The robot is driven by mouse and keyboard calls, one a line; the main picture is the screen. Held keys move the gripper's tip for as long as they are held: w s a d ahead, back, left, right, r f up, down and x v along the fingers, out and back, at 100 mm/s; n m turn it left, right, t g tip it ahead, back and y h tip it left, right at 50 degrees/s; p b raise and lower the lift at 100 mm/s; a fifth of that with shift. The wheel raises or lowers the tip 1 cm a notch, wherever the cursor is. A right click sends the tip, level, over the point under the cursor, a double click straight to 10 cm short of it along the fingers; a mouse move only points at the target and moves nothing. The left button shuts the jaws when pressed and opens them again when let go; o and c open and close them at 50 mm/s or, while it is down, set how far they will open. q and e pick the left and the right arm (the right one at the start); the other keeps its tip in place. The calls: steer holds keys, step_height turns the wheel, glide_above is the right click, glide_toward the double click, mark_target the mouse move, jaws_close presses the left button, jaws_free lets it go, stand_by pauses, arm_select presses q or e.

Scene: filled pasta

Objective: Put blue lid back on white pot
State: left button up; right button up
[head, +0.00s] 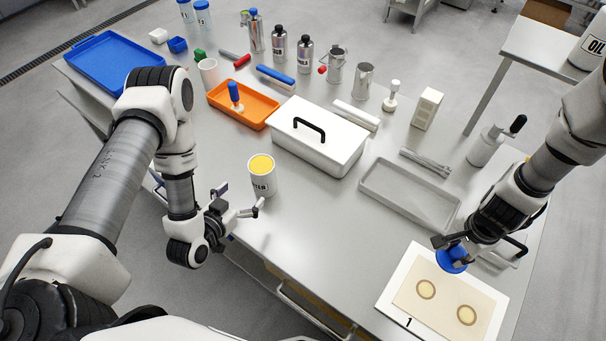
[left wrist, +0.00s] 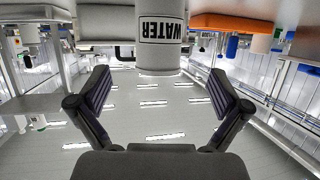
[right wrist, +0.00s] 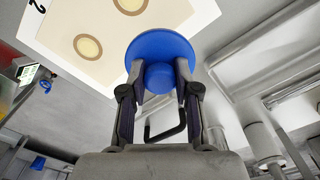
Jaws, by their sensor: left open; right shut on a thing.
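The white pot (head: 263,183) stands upright and uncovered near the table's front edge, with yellow contents showing at its top. In the left wrist view a white cylinder marked WATER (left wrist: 161,40), apparently this pot, is beyond the fingers. My left gripper (head: 241,198) is open and empty, just left of and in front of the pot, its fingers spread towards it. The blue lid (head: 451,262) is in my right gripper (head: 458,244), above the white board at the right. The right wrist view shows the round lid (right wrist: 160,48) with its knob between the closed fingers.
The white board (head: 388,291) bears a pasta sheet with two round fillings. An orange tray (head: 222,106) is behind the pot.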

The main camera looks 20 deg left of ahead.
mark_target(256, 181)
arm_select(q)
steer(key=b+x, duration=0.2)
steer(key=x, duration=0.3)
steer(key=shift+f, duration=0.15)
arm_select(e)
step_height(256, 181, down, 3)
steer(key=shift+d, duration=0.1)
arm_select(q)
steer(key=shift+w, duration=0.2)
arm_select(e)
steer(key=shift+w, duration=0.1)
arm_select(q)
steer(key=shift+s, duration=0.1)
arm_select(e)
steer(key=shift+r, duration=0.1)
arm_select(q)
steer(key=b+x, duration=0.2)
steer(key=x, duration=0.2)
steer(key=shift+w+d, duration=0.15)
steer(key=shift+w, duration=0.05)
arm_select(e)
step_height(256, 181, down, 3)
steer(key=shift+r, duration=0.2)
arm_select(q)
steer(key=shift+w+b, duration=0.3)
steer(key=shift+w, duration=0.15)
arm_select(e)
steer(key=shift+f, duration=0.1)
arm_select(q)
steer(key=shift+s, duration=0.15)
